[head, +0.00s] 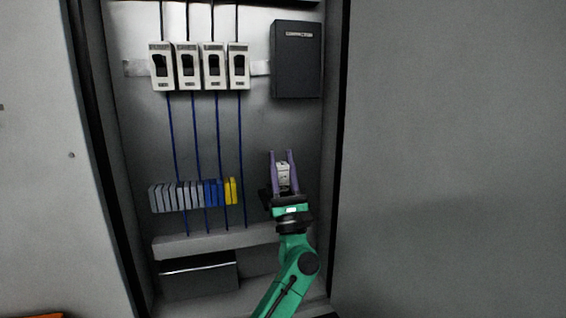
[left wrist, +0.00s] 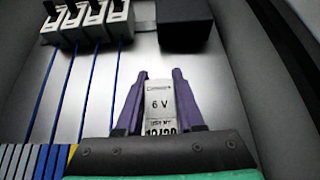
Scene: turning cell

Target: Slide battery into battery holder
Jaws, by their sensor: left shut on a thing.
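The battery (head: 284,177) is a small white block held between the purple fingers of my left gripper (head: 281,156). I cannot tell for sure which thing is the battery holder. My right gripper is not in view.
A dark box (head: 297,60) hangs upper right in the cabinet, beside several white breakers (head: 188,66). Blue wires run down to a row of grey, blue and yellow terminals (head: 192,194). A grey ledge (head: 215,242) and a lower box (head: 200,280) lie below. Cabinet side walls bound the space.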

